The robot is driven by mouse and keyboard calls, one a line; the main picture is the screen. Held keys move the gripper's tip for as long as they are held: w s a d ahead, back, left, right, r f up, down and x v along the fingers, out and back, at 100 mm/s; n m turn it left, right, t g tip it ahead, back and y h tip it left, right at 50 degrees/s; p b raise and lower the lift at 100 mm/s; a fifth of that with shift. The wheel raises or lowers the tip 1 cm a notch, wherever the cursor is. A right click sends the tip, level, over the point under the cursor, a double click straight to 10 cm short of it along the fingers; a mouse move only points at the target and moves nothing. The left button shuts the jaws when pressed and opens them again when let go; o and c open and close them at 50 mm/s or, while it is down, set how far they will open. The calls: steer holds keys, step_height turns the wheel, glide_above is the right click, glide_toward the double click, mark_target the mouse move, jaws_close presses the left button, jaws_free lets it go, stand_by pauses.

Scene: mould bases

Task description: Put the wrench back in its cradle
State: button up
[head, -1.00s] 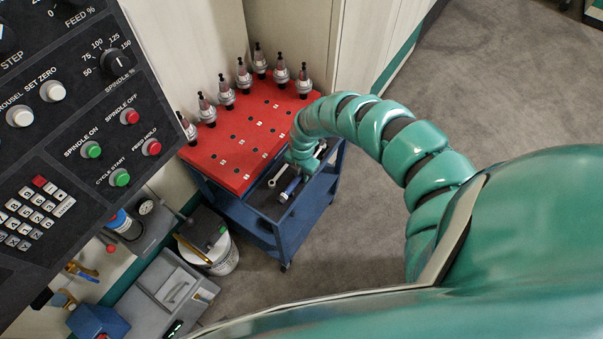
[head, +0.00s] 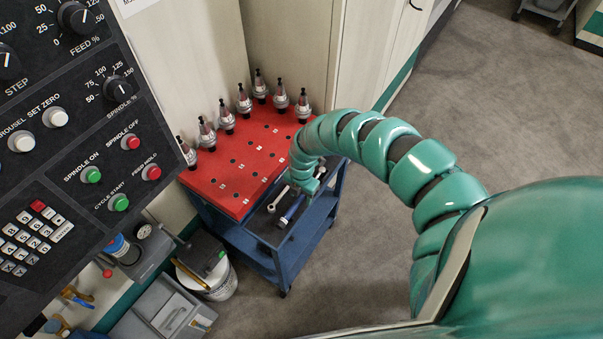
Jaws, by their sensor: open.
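In the head view, a silver wrench (head: 278,200) with a ring-like end lies in the dark tray (head: 262,221) at the front of the cart. A blue-handled tool (head: 292,209) lies beside it, partly under my gripper (head: 308,190). My gripper points down over the right part of the tray, close to these tools. It is open, and nothing shows clearly between its jaws. I cannot tell whether it touches anything. My arm hides the tray's far right part, and I cannot make out the cradle.
The blue cart (head: 290,250) has a red top (head: 235,172) with numbered holes. Several tool holders (head: 243,101) stand along its back edge. A white bucket (head: 220,283) stands left of the cart. A control panel (head: 70,130) fills the left.

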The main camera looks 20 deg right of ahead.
step_height(320, 180, up, 15)
steer(key=p, duration=0.6)
steer(key=shift+w+d+f, duration=0.1)
